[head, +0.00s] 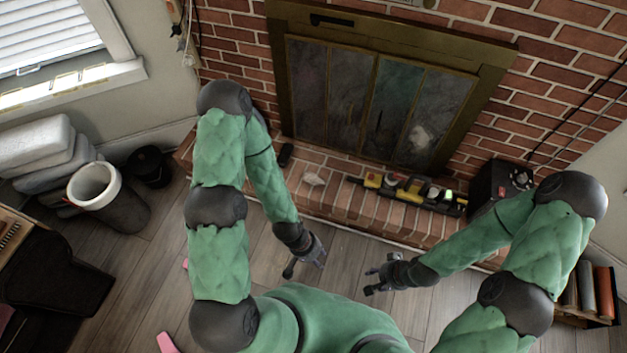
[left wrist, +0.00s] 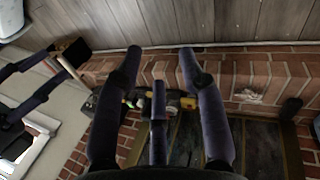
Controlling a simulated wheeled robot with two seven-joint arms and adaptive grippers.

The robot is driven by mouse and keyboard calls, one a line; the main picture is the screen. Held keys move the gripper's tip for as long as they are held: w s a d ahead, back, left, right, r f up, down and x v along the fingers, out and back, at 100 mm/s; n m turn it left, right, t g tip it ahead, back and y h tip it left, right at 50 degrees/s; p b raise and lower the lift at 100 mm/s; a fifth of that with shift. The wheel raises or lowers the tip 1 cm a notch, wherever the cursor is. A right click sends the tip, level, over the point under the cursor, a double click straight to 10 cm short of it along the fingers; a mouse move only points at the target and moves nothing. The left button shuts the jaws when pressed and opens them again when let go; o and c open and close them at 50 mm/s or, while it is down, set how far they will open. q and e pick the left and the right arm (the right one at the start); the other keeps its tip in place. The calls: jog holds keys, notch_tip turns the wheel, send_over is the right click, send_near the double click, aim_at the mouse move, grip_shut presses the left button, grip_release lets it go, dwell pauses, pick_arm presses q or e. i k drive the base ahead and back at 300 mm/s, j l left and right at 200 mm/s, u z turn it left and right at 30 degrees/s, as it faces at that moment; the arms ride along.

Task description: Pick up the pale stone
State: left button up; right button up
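The pale stone (head: 314,179) is a small, irregular, whitish lump lying on the brick hearth (head: 335,202), in front of the fireplace's left part. In the left wrist view the stone (left wrist: 249,95) lies on the bricks to the right of the fingers, apart from them. My left gripper (head: 304,264) is over the wood floor in front of the hearth, below the stone in the head view. Its fingers (left wrist: 160,62) are spread with nothing between them. My right gripper (head: 370,280) is also over the floor, to the right, with its fingers apart and empty.
A dark tray with yellow and other items (head: 408,191) lies right of the stone on the hearth. A small black object (head: 286,154) stands left of it. A black box (head: 498,184) is at the far right. Bare wood floor (head: 262,262) lies before the hearth.

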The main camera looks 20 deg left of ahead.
aim_at(312, 178)
jog(key=i+j, duration=1.15)
jog(key=j, duration=0.2)
